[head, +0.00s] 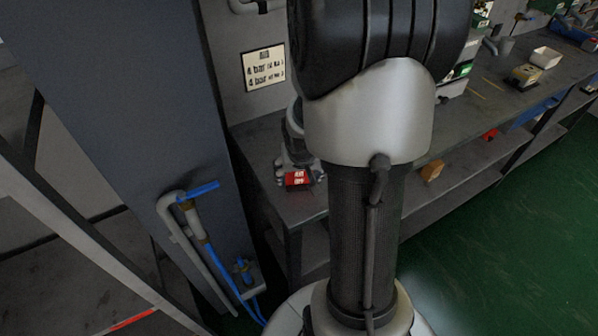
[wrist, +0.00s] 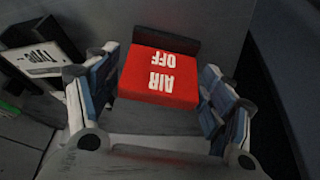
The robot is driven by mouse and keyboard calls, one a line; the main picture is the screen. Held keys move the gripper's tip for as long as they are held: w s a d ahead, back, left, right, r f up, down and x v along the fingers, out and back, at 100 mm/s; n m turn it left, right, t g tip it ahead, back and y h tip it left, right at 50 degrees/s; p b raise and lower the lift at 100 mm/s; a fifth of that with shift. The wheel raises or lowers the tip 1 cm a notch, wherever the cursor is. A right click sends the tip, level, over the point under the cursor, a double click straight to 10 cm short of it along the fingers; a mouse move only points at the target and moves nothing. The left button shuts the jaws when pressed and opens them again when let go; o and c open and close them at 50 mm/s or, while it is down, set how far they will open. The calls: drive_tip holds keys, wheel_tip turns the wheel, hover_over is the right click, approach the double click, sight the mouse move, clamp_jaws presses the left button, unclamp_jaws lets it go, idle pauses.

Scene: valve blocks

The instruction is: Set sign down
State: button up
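The red sign (wrist: 160,75) has white "AIR OFF" lettering, upside down in the wrist view, and a dark strip at its far edge. In the head view the red sign (head: 298,180) is at the near left end of the grey bench (head: 285,207), below my gripper (head: 295,158). I cannot tell whether the sign touches the bench top. My arm hides part of the bench.
A dark block with a "Type" label (wrist: 42,58) is at the left of the wrist view. A "4 bar" notice (head: 264,68) hangs on the wall. Blue-handled pipework (head: 200,190) stands left of the bench. Bins and parts fill the bench's far right.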

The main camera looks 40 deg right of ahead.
drive_tip(key=shift+o, duration=0.2)
drive_tip(key=shift+r, duration=0.1)
drive_tip(key=shift+r+p, duration=0.4)
drive_tip(key=p+v, duration=0.4)
drive_tip(key=v, duration=0.7)
drive_tip(key=shift+r+p, duration=0.2)
drive_tip(key=shift+p, duration=0.15)
drive_tip(key=shift+s, duration=0.1)
